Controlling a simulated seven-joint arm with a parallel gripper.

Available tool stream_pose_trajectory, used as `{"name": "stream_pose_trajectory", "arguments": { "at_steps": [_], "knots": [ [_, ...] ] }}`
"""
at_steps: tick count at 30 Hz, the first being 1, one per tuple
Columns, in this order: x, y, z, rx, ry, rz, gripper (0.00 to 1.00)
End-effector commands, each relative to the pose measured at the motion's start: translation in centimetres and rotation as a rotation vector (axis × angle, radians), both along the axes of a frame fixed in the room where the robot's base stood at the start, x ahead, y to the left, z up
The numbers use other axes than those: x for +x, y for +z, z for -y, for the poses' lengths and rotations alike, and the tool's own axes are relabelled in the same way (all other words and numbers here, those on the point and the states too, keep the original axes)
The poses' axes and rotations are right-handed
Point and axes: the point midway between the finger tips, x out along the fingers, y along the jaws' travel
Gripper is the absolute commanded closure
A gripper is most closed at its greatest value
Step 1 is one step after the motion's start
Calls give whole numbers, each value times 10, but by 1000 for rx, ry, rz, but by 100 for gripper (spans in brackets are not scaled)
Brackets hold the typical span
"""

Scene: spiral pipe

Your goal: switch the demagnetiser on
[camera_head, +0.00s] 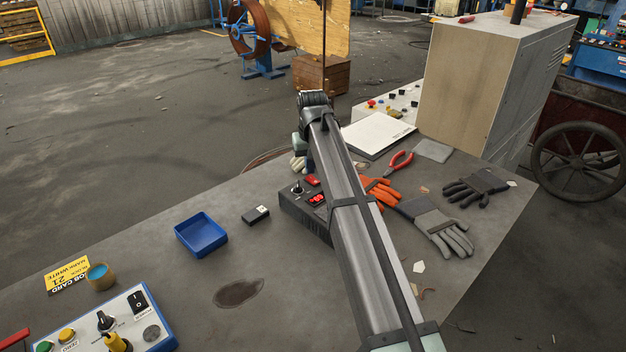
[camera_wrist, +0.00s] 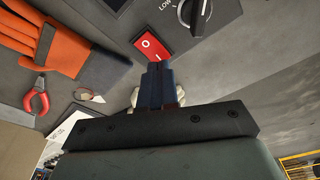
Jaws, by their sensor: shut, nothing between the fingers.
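The demagnetiser (camera_head: 290,207) is a dark grey box on the bench, partly hidden by my arm in the head view. Its top has a black knob, a lit red display and a red switch (camera_head: 313,181). In the wrist view the red rocker switch (camera_wrist: 152,46) carries O and I marks, with the I end nearer my gripper. I cannot tell which way the rocker is tipped. My gripper (camera_wrist: 158,68) is shut and empty, its tips just below the switch in that view. Whether they touch it is unclear. A black knob marked LOW (camera_wrist: 193,14) is to the right of the switch.
Orange gloves (camera_head: 383,191), red pliers (camera_head: 401,161) and grey gloves (camera_head: 440,226) lie right of the box. A blue tray (camera_head: 201,234) and a small black box (camera_head: 256,215) lie left. A control panel (camera_head: 130,320) is at the front left.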

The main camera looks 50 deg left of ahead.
Motion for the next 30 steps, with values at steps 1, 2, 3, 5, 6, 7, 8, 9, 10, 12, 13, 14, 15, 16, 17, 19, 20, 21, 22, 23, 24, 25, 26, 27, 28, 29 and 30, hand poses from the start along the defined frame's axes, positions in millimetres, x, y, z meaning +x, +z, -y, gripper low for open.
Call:
{"name": "stream_pose_trajectory", "arguments": {
  "at_steps": [1,2,3,5,6,7,8,9,10,12,13,14,15,16,17,19,20,21,22,23,24,25,26,27,28,29,30],
  "knots": [
    [0,-1,0,0,0,0,100],
    [0,-1,0,0,0,0,100],
    [0,-1,0,0,0,0,100],
    [0,-2,0,0,0,0,100],
    [0,-3,0,0,0,0,100],
    [0,-3,0,0,0,0,100],
    [0,-3,0,0,0,0,100],
    [0,-4,0,0,0,0,100],
    [0,-4,0,0,0,0,100],
    [0,-5,0,0,0,0,100],
    [0,-5,0,0,0,0,100],
    [0,-6,0,0,0,0,100],
    [0,-6,0,0,0,0,100],
    [0,-7,0,0,0,0,100],
    [0,-7,0,0,0,0,100],
    [0,-8,0,0,0,0,100],
    [0,-8,0,0,0,0,100],
    [0,-9,0,0,0,0,100],
    [0,-9,0,0,0,0,100],
    [0,-9,0,0,0,0,100],
    [0,-10,0,0,0,0,100],
    [0,-10,0,0,0,0,100],
    [0,-11,0,0,0,0,100],
    [0,-11,0,0,0,0,100],
    [0,-12,0,0,0,0,100],
    [0,-12,0,0,0,0,100],
    [0,-12,0,0,0,0,100]
  ]
}}
